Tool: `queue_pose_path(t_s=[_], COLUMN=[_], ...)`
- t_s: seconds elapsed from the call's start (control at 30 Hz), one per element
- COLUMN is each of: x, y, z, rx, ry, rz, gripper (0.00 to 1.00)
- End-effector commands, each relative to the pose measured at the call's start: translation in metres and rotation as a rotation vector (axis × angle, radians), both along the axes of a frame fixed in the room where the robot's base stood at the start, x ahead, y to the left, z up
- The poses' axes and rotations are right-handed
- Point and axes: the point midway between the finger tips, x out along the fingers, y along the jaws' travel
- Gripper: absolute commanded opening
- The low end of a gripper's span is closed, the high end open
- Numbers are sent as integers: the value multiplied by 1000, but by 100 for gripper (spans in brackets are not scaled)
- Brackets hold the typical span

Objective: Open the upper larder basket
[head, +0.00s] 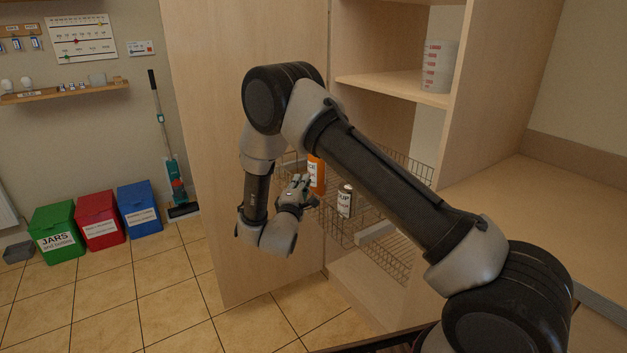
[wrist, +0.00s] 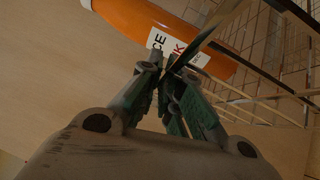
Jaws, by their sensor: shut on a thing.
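The upper larder basket (head: 418,171) is a wire basket inside the tall wooden larder, partly hidden behind my arm. My gripper (head: 310,190) is at the basket's near side, close to the orange container. In the wrist view, my gripper (wrist: 168,74) is shut on a thin strip of the basket's front. The orange container (wrist: 150,25) lies just beyond the fingertips there, with the basket's wires (wrist: 285,45) to the right. The exact grip is partly hidden by the fingers.
A wooden side panel (head: 245,120) stands left of the basket. More wire mesh (head: 390,262) and a pale bar (head: 375,232) show lower down. A measuring cup (head: 440,66) stands on the shelf above. Floor is clear towards the colored bins (head: 100,218).

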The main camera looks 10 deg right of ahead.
Motion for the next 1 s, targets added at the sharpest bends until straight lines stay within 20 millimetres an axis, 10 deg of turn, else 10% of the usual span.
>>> queue_pose_path(t_s=[0.77,0.9,1.0], x=[-10,-10,-10], y=[26,26,26], z=[-2,-1,-1], rx=[-1,-1,-1], ry=[4,4,3], rz=[-2,-1,-1], gripper=[0,27,28])
